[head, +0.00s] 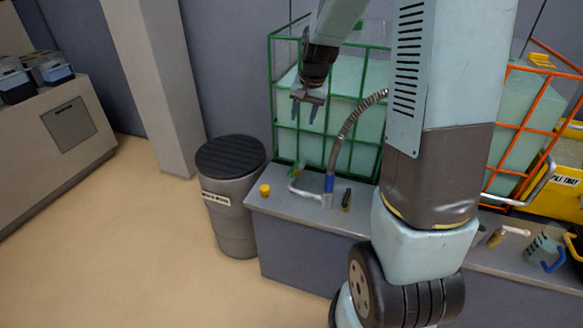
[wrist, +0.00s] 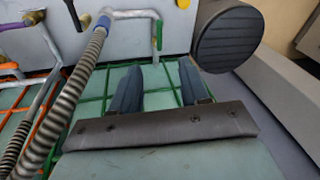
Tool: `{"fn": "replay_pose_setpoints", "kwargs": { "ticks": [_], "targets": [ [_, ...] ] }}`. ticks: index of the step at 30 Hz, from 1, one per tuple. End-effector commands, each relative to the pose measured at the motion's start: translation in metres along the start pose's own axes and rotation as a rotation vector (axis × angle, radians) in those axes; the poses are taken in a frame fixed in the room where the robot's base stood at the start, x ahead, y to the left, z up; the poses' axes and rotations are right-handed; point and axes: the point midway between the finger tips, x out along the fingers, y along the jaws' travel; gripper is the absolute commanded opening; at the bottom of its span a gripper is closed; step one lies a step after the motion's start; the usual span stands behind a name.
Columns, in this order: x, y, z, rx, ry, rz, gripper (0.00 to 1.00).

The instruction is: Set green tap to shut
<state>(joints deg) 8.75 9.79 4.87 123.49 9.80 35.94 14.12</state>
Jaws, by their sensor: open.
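The green tap (head: 295,170) is small and sits at the end of a bent metal pipe, low in front of the green-caged tank (head: 345,75). In the wrist view the green tap (wrist: 158,35) shows beyond my fingertips, with its handle roughly in line with the pipe end. I cannot tell its exact setting. My gripper (head: 304,120) is open and empty, above the tap and in front of the cage. In the wrist view my gripper (wrist: 158,66) has both fingers apart with nothing between them. It is not touching the tap.
A ribbed hose (head: 345,130) with a blue collar rises beside the pipe. A grey bin (head: 230,190) with a black lid stands left of the bench (head: 310,215). A yellow knob (head: 265,190) sits on the bench. An orange-caged tank (head: 520,110) is at right. Floor at left is clear.

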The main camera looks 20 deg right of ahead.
Motion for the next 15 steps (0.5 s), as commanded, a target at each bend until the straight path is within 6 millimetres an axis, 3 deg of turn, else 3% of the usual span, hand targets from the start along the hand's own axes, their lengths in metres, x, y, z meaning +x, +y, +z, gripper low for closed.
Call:
{"fn": "replay_pose_setpoints", "kwargs": {
  "ticks": [3, 9, 15],
  "targets": [
    [0.040, 0.002, -0.016, 0.055, -0.037, 0.000, 0.45],
    [0.096, 0.005, -0.036, 0.138, -0.077, -0.003, 0.45],
    [0.128, 0.007, -0.043, 0.183, -0.100, -0.004, 0.45]
  ]
}}
